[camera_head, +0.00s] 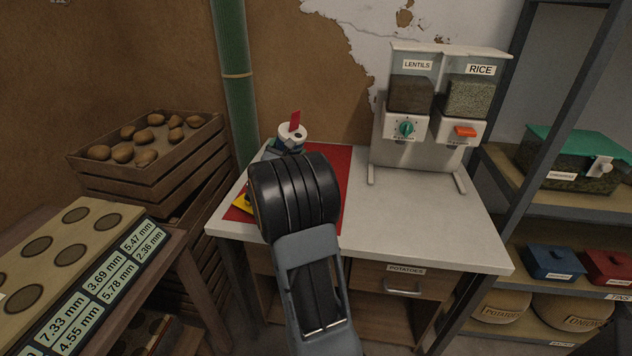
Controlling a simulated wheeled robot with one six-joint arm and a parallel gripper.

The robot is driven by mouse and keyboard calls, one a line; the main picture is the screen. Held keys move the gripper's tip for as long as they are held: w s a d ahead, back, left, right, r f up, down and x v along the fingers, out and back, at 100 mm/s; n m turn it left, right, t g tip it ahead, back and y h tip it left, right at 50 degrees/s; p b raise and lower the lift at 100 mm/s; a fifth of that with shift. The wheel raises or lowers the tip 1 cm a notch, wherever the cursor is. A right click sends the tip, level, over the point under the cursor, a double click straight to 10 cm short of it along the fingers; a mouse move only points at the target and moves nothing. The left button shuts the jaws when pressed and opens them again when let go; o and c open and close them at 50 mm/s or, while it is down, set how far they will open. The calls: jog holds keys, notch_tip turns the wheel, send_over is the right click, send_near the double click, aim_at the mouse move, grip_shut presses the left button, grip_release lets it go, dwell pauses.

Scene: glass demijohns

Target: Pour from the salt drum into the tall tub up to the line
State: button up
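A round white thing with an upright red tab (291,135) shows just beyond the black ribbed part of my arm, near the back left of the white table. It may be the top of the salt drum, but I see no label on it and its lower part is hidden. I cannot make out a tall tub or a fill line. My arm reaches up over the table's front left and covers much of the red mat (334,168). My gripper's fingers do not show, so I cannot see what they hold.
A dispenser marked LENTILS and RICE (438,95) stands at the back right of the white table (430,235). A yellow thing (242,203) lies partly hidden at the left. A potato crate (150,160) is left, shelves (570,195) right. The table's front right is clear.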

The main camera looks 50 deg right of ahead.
aim_at(287, 135)
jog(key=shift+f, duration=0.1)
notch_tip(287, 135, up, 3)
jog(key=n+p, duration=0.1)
jog(key=p, duration=0.2)
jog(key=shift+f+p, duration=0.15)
jog(key=shift+p, duration=0.25)
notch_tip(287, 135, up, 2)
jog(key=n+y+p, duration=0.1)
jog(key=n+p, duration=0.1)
jog(key=p, duration=0.2)
jog(key=shift+p, duration=0.4)
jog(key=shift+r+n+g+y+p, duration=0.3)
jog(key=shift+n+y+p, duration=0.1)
jog(key=shift+p, duration=0.15)
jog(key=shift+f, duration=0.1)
